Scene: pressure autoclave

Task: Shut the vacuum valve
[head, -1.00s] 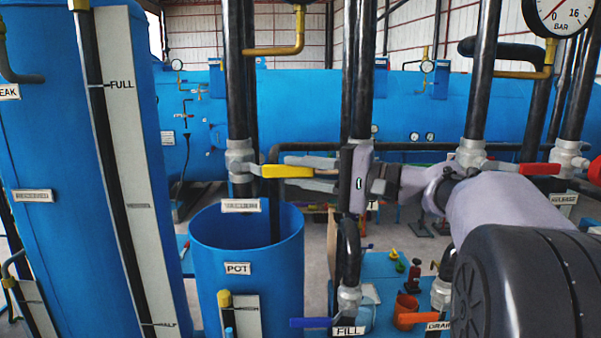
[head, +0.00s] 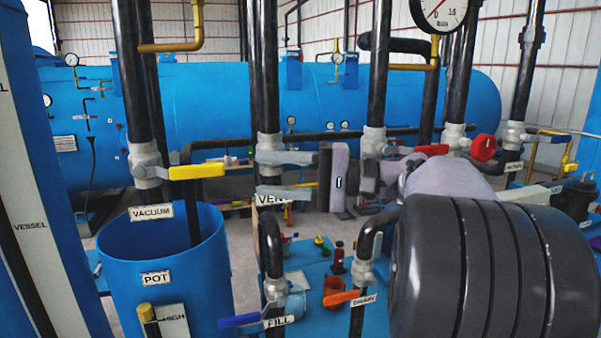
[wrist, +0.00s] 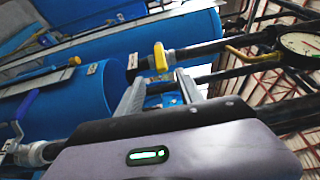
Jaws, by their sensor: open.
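The vacuum valve has a grey body (head: 145,165) on a black vertical pipe, with a VACUUM label (head: 151,212) below it. Its yellow handle (head: 197,171) points right, roughly level, across the pipe line. In the wrist view the yellow handle (wrist: 160,57) shows beyond the gap between my fingertips. My gripper (head: 258,174) is open and empty, its two grey fingers pointing left, one above the other. In the head view a clear gap separates the fingertips from the handle's end. My gripper also shows in the wrist view (wrist: 160,76).
A black vertical pipe (head: 264,70) stands by my fingers, with a partly hidden VENT label (head: 272,200). The blue pot (head: 160,250) is below the vacuum valve. Blue fill (head: 240,320) and orange drain (head: 341,298) handles sit lower. A red handle (head: 430,150) is further right.

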